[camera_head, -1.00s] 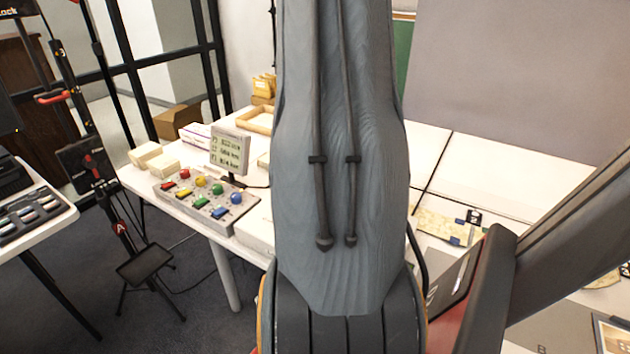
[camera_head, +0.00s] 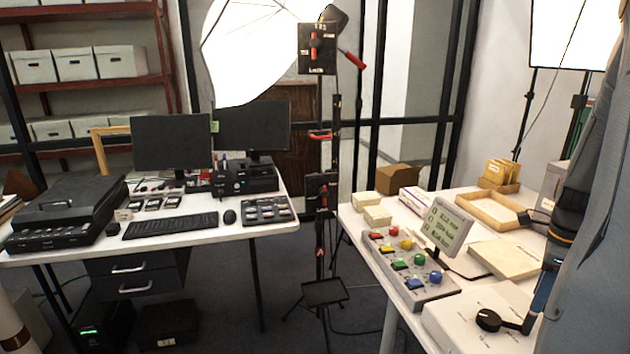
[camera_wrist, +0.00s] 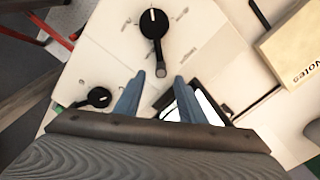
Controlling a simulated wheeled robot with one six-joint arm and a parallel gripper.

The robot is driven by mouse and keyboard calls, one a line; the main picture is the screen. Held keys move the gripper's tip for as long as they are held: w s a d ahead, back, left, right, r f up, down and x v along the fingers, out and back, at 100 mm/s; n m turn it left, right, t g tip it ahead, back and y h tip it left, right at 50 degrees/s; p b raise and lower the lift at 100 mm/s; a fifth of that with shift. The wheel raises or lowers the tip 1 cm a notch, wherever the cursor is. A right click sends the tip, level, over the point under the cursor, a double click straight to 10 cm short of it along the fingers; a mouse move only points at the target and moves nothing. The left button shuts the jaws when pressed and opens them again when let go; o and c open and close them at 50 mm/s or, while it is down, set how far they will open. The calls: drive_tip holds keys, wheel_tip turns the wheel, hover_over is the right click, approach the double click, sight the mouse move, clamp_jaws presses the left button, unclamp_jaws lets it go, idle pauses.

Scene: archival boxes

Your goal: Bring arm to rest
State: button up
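My arm (camera_head: 600,200) fills the right edge of the head view, over the right-hand table. A second black knob (camera_wrist: 98,96) is left of the fingers. In the head view a black knob with a lever (camera_head: 488,320) sits on a white box near the arm.
The right table (camera_head: 352,222) holds a button panel (camera_head: 410,288), a small display (camera_head: 447,228), a wooden tray (camera_head: 478,217) and boxes. The left desk (camera_head: 200,234) holds monitors and a keyboard (camera_head: 170,226). A stand (camera_head: 320,180) rises between them. A "Notes" box (camera_wrist: 295,50) is at the right.

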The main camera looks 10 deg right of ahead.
drive_tip(key=w+a+r+n, duration=0.25)
drive_tip(key=a+n, duration=0.35)
drive_tip(key=a, duration=0.4)
drive_tip(key=w+a+r+n, duration=0.1)
drive_tip(key=w+a+n, duration=0.4)
drive_tip(key=a, duration=0.5)
drive_tip(key=s+a+n, duration=0.3)
drive_tip(key=a+n, duration=0.6)
drive_tip(key=a, duration=0.2)
drive_tip(key=s+a+n+t, duration=0.1)
drive_tip(key=s+a+n, duration=0.2)
drive_tip(key=a+n, duration=0.5)
drive_tip(key=a, duration=0.3)
drive_tip(key=shift+s+r+n, duration=0.25)
drive_tip(key=shift+r+n, duration=0.15)
